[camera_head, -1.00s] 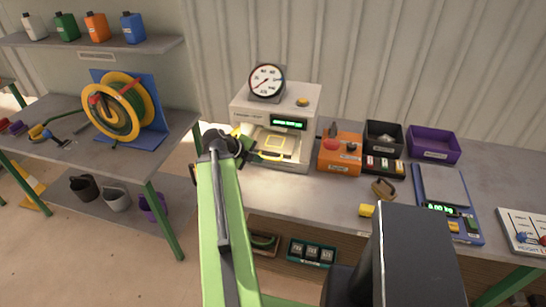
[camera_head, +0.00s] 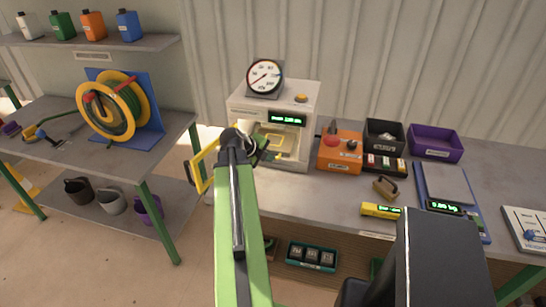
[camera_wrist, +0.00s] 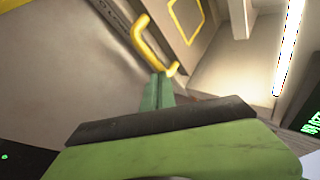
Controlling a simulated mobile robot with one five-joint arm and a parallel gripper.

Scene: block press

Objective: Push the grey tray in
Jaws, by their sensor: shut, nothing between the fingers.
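The grey tray (camera_head: 279,143) sits in the opening of the beige press (camera_head: 304,96), with a yellow square outline on its top. Its yellow handle faces me and shows in the wrist view (camera_wrist: 148,45); my gripper partly hides it in the head view. My gripper (camera_head: 263,152) is shut and empty at the tray's front. In the wrist view the green fingertips (camera_wrist: 158,88) are at the near end of the handle, seemingly touching or almost touching it. The press's green-lit display (camera_head: 287,119) is above the opening.
A yellow-framed panel (camera_head: 201,168) stands out left of the press, partly behind my arm. An orange control box (camera_head: 340,153) with a red button is right of the press. Dark and purple bins (camera_head: 435,143) are farther right.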

